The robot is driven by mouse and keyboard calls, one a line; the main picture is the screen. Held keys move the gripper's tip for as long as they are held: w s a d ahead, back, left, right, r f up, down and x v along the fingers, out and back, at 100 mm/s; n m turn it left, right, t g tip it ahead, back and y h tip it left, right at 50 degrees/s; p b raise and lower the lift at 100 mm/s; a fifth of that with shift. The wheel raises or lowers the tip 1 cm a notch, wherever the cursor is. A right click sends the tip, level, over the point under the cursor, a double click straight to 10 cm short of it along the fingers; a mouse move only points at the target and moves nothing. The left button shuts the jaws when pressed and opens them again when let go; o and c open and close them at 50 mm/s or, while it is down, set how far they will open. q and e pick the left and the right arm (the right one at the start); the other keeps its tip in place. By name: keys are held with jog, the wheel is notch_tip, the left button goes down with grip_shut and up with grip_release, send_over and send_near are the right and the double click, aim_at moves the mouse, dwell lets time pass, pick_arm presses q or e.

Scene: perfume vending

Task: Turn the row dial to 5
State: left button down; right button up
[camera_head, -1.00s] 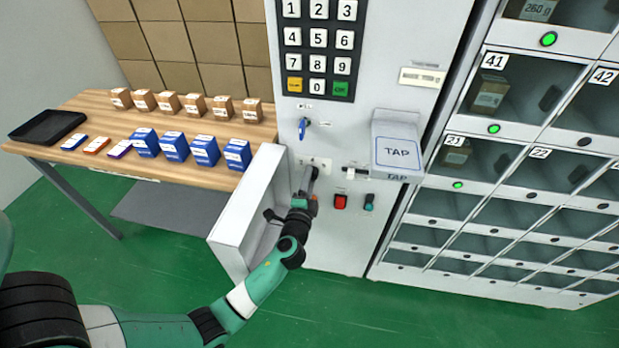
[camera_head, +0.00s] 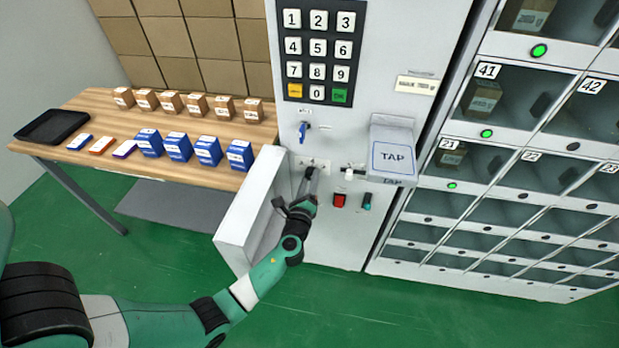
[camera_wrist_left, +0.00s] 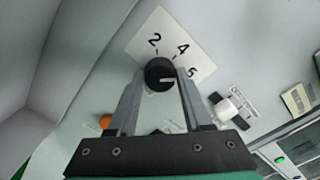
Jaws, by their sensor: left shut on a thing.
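The row dial is a round black knob (camera_wrist_left: 160,72) on a white plate (camera_wrist_left: 150,28) in the left wrist view. The numerals 2, 4 and 5 show around it; other marks are hidden by the knob and fingers. The knob's white line points right, toward the side where the 5 is. My left gripper (camera_wrist_left: 160,82) is shut on the knob, one finger at each side. In the head view my left gripper (camera_head: 309,175) reaches the dial's plate (camera_head: 323,164) on the machine front and mostly hides the knob. My right gripper is not in view.
A white-walled bin (camera_head: 249,214) stands close left of my left wrist. A blue-handled key (camera_head: 302,131) is above the dial. Boxes stand on the wooden table (camera_head: 85,113).

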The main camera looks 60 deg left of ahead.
pick_arm(q)
jog(key=shift+r+m, duration=0.1)
jog(key=shift+m, duration=0.5)
jog(key=shift+c, duration=1.7)
grip_release()
jog(key=p+v, duration=0.3)
jog(key=v, duration=0.8)
jog(key=shift+s+d, duration=0.2)
jog(key=shift+d, duration=0.05)
